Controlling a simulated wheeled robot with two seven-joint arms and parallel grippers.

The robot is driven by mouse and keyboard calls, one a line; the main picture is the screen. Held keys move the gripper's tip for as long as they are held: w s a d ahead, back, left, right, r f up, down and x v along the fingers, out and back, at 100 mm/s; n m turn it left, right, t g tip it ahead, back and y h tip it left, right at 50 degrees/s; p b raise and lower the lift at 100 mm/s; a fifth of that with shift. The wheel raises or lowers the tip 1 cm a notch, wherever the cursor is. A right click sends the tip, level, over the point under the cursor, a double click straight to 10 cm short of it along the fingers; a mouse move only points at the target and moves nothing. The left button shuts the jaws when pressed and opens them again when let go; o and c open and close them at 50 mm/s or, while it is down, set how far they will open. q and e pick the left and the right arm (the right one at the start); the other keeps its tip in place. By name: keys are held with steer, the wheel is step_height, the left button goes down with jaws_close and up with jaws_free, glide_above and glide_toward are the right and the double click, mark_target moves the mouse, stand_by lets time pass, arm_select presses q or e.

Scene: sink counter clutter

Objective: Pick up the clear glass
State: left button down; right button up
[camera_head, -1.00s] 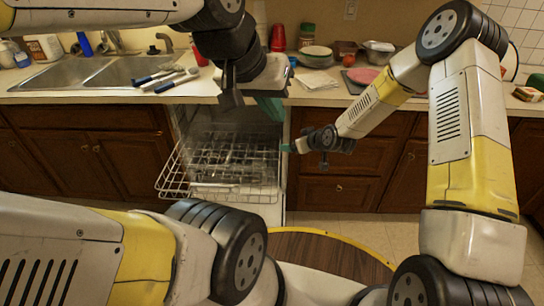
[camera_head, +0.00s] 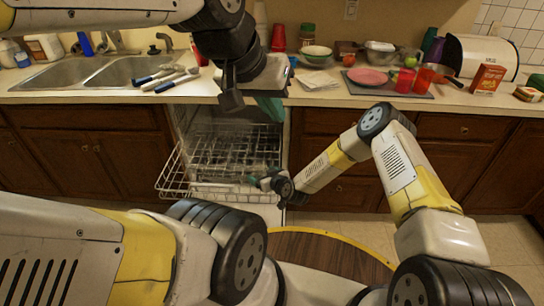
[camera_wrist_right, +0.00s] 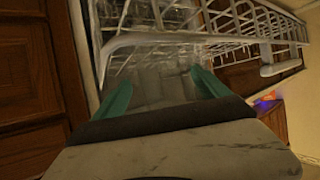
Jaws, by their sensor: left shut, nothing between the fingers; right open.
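My right gripper (camera_head: 252,180) is low at the right front of the pulled-out dishwasher rack (camera_head: 172,182). In the right wrist view its two teal fingers (camera_wrist_right: 162,88) are spread apart, with the white wire rack (camera_wrist_right: 150,40) just beyond them. A pale, see-through shape shows between and beyond the fingers; I cannot tell whether it is the clear glass or part of the dishwasher. I cannot make out the clear glass for certain in the head view. My left gripper (camera_head: 270,106) is shut and empty, pointing down in front of the counter edge above the dishwasher.
The counter holds a pink plate (camera_head: 367,76), a red cup (camera_head: 405,80), a cracker-like box (camera_head: 487,79), stacked bowls (camera_head: 316,53) and a white toaster (camera_head: 482,58). A double sink (camera_head: 130,70) is at left. Wooden cabinets (camera_head: 350,130) flank the dishwasher. Floor right of the rack is clear.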

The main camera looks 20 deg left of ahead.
steer(key=shift+x, duration=1.4)
steer(key=c, duration=1.7)
